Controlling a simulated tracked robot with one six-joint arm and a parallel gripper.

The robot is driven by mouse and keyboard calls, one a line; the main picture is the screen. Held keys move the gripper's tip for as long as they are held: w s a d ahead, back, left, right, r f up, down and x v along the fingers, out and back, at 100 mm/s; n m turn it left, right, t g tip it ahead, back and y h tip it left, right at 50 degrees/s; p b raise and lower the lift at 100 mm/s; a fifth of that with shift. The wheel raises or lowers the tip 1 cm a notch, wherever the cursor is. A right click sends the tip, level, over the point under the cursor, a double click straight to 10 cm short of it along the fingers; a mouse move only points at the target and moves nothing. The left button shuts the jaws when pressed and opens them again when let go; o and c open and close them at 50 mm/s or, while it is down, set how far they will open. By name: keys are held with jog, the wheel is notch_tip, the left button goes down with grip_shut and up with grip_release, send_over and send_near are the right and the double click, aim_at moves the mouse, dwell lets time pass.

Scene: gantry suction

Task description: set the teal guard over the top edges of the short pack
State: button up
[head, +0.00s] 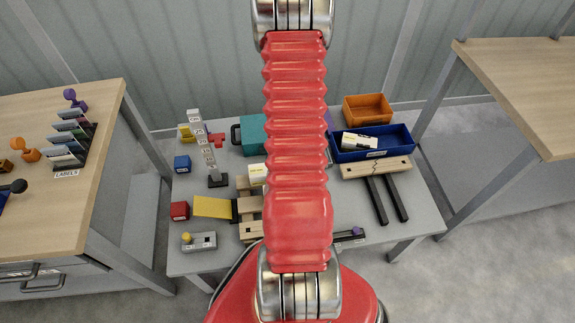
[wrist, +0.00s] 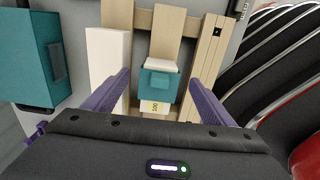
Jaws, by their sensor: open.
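The teal guard (wrist: 157,84) lies across a small white pack (wrist: 155,106), which looks like the short pack. White shows at both ends of the guard, and the near end carries printed digits. Whether the guard sits fully down on the edges I cannot tell. My gripper (wrist: 160,92) has its purple fingers spread wide, one on each side of the guard, with gaps between. It holds nothing. In the head view my red arm hides the gripper and the guard.
A taller white block (wrist: 107,68) stands left of the guard on wooden slats (wrist: 166,20). A teal case (wrist: 30,58) is further left. A blue bin (head: 400,140) and an orange bin (head: 368,108) stand at the grey table's back right. Black bars (head: 386,198) lie at right.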

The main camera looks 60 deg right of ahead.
notch_tip(320, 180, up, 12)
jog(key=shift+r, duration=0.15)
dwell(0.7)
dwell(1.0)
jog(key=w+a+r+m+t, duration=0.2)
jog(key=a+r+m, duration=0.2)
jog(key=a+r, duration=1)
jog(key=w+a+r+m+t, duration=0.3)
jog(key=a+r+m, duration=0.1)
jog(key=a+r, duration=1)
jog(key=a, duration=0.4)
jog(key=shift+w+a+r+t, duration=0.15)
jog(key=shift+a+r+t, duration=0.1)
jog(key=shift+t, duration=0.05)
